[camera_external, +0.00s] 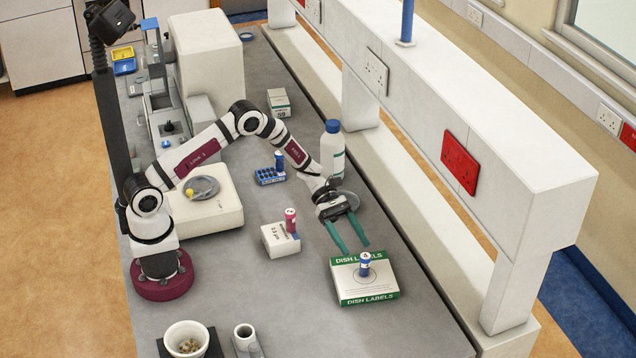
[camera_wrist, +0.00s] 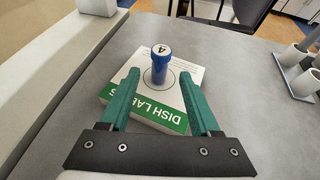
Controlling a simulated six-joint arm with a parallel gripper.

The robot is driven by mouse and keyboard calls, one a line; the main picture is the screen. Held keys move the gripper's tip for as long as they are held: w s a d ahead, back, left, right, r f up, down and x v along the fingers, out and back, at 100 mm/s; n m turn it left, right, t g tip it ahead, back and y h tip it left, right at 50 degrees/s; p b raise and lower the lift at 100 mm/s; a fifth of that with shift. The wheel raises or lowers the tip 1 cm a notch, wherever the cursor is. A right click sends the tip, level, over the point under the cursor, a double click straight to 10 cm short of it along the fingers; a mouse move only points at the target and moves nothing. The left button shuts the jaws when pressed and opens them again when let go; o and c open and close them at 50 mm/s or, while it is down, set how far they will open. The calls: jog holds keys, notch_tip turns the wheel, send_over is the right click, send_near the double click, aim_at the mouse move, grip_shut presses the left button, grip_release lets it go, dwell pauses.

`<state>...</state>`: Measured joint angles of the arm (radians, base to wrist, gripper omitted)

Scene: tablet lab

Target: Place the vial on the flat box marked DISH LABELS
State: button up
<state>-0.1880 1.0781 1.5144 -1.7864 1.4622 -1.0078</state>
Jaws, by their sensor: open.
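The box is white with green edges and lies on the grey bench. The wrist view also shows the vial (camera_wrist: 161,68) and the box (camera_wrist: 141,101). My gripper (camera_external: 350,251) has green fingers spread apart and holds nothing. In the wrist view, the fingers (camera_wrist: 158,75) reach over the near part of the box, with the vial upright between and just beyond their tips, apart from both.
A white box with a red vial (camera_external: 290,220), a blue rack (camera_external: 270,175) and a white bottle (camera_external: 332,148) stand behind the gripper. A bowl (camera_external: 186,339) is at the front left. A white shelf (camera_external: 470,190) runs along the right. Bench right of the box is clear.

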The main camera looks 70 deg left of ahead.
jog(key=v, duration=0.5)
jog(key=s+r+m+g+y, duration=0.25)
jog(key=s+r+m, duration=0.4)
jog(key=s, duration=0.35)
jog(key=s+r+m+g+y, duration=0.2)
jog(key=s+r+m+y, duration=0.25)
jog(key=s+m, duration=0.4)
jog(key=s+a+r+m+t+y, duration=0.1)
jog(key=s+a+m+y, duration=0.7)
jog(key=s, duration=0.8)
jog(key=a+r+m, duration=0.1)
jog(key=a+m, duration=0.1)
jog(key=a, duration=0.1)
jog(key=shift+m+t, duration=0.35)
jog(key=shift+m, duration=0.05)
